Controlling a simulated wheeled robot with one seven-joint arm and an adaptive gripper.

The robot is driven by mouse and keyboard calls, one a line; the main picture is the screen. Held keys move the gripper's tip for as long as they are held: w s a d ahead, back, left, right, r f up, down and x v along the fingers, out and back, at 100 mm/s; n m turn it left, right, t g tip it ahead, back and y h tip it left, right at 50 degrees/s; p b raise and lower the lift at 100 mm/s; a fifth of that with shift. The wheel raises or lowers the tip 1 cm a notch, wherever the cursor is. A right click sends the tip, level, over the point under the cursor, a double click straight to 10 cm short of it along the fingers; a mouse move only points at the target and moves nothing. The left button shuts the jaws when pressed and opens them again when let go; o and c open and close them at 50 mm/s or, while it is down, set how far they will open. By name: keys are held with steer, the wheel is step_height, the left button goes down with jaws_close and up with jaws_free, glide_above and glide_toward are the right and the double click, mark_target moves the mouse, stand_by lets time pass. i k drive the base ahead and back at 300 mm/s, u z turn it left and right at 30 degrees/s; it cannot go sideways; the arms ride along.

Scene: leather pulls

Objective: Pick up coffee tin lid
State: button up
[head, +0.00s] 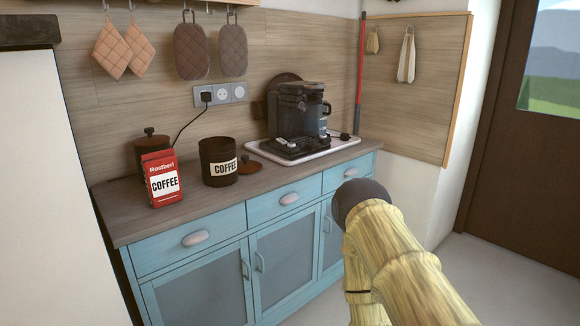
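The coffee tin lid (250,167) is a reddish-brown disc with a small dark knob. It lies flat on the countertop just right of the open coffee tin (219,151), and the tin may hide a little of its left edge. The tin is dark with a cream COFFEE label and stands upright. My arm, with a straw-yellow bamboo-like surface and a dark rounded end, shows at the lower right, in front of the cabinet and apart from the lid. No gripper fingers show, so my gripper is not in view.
A red coffee packet (162,179) stands left of the tin, before a dark lidded canister (151,141). A coffee machine (297,113) sits on a white-rimmed tray (345,143) to the right. The wooden countertop (133,222) is clear along its front, above blue drawers.

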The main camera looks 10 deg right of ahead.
mark_target(245, 166)
steer(key=z, duration=1.85)
steer(key=i, duration=1.4)
steer(key=u, duration=2.3)
